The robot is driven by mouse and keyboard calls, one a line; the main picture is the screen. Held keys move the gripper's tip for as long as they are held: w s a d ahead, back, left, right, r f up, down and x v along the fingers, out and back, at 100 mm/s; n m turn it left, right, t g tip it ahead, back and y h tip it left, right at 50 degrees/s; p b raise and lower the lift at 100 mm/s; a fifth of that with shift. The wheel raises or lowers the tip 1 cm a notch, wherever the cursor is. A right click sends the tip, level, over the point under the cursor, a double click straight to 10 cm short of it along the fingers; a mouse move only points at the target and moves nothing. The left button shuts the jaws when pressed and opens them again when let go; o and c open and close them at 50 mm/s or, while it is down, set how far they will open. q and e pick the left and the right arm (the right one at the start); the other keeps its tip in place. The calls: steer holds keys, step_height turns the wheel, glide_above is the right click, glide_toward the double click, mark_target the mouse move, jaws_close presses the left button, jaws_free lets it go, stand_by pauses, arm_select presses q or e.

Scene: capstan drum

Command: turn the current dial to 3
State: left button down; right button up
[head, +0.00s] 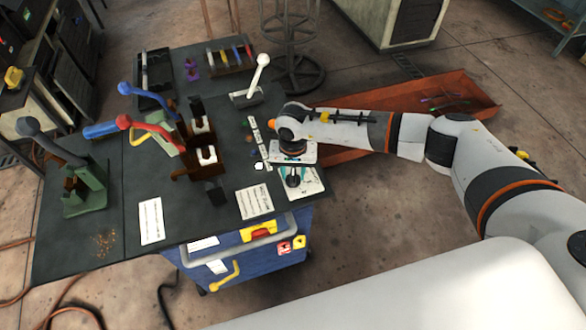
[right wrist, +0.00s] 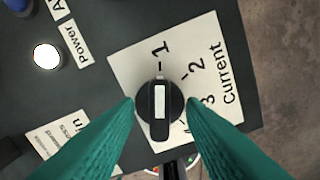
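The current dial (right wrist: 160,110) is a round black knob with a raised bar and a white mark, on a white plate (right wrist: 128,62) printed "Current". Its white mark points roughly at the 1; the 2 and the 3 lie to the right, and the 3 is partly covered by a finger. My right gripper (right wrist: 161,101) is open, its teal fingers on either side of the knob; I cannot tell whether they touch it. In the head view the right gripper (head: 293,181) points down over the plate at the table's right edge. My left gripper is not in view.
A white round button (right wrist: 47,56) labelled Power sits left of the dial plate. The dark table (head: 110,250) carries levers with blue, red and white (head: 263,60) knobs. An orange tray (head: 455,92) lies on the floor to the right. A blue cabinet (head: 250,265) stands below the table.

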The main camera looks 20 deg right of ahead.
steer(key=shift+f, duration=0.15)
steer(key=shift+c, duration=0.6)
jaws_close()
